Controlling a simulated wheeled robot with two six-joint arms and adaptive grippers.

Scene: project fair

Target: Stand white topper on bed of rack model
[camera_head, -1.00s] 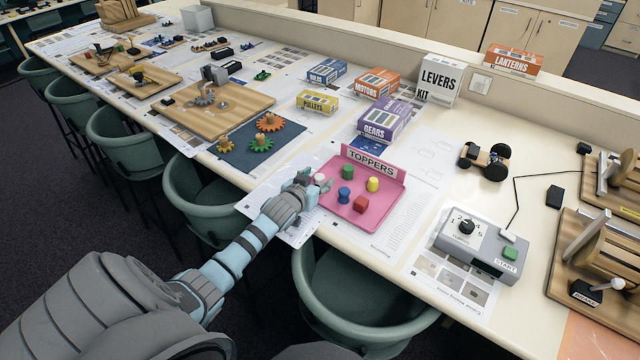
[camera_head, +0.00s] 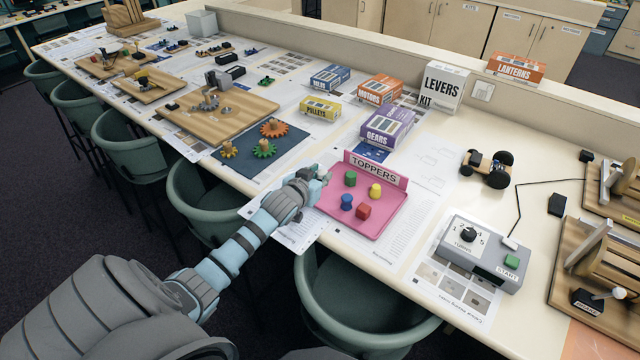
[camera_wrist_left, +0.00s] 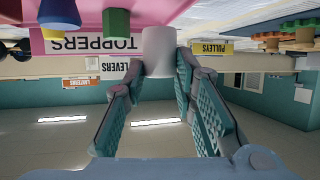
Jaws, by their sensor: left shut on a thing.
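My left gripper (camera_head: 322,176) is over the left edge of the pink toppers tray (camera_head: 388,224). In the left wrist view the gripper (camera_wrist_left: 162,75) is shut on the white topper (camera_wrist_left: 158,48), a pale cylinder between its fingertips. In the head view the topper is mostly hidden by the fingers. Green, yellow, blue and red toppers stand in the tray. A wooden board (camera_head: 246,107) with a grey gear and a grey block lies farther left; I cannot tell for certain that it is the rack model. My right gripper is not in view.
A dark mat (camera_head: 237,166) with orange, green and yellow gears lies left of the tray. The purple gears box (camera_head: 388,127) and yellow pulleys box (camera_head: 320,107) stand behind. A grey control box (camera_head: 478,250) is at the right. Chairs line the front table edge.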

